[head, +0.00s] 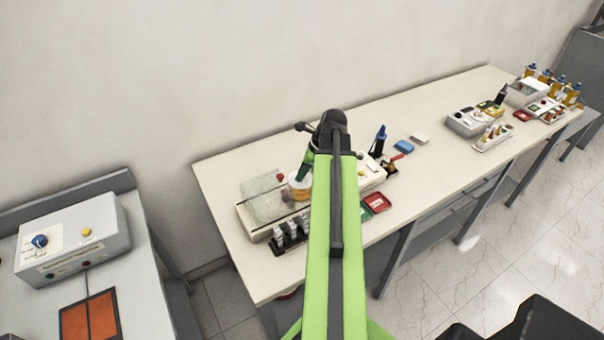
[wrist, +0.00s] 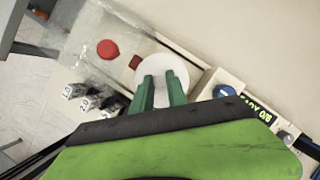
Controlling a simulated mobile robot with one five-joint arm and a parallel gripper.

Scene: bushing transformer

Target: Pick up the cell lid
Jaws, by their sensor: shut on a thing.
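The cell lid (wrist: 160,66) shows in the wrist view as a round white disc under my fingertips. In the head view the lid (head: 295,180) is a pale rim atop an amber cell (head: 299,193), partly behind my arm. My gripper (wrist: 161,82) has its two green fingers a little apart over the disc, shut on the lid's middle. The exact grip between the fingers is hard to make out. In the head view my gripper (head: 304,176) points down at the lid. I cannot tell whether the lid is clear of the cell.
A translucent cover with a red knob (wrist: 108,50) lies left of the lid. A tester panel with a blue dial (wrist: 224,91) is to the right. Red and green trays (head: 377,203) lie near the bench's front edge.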

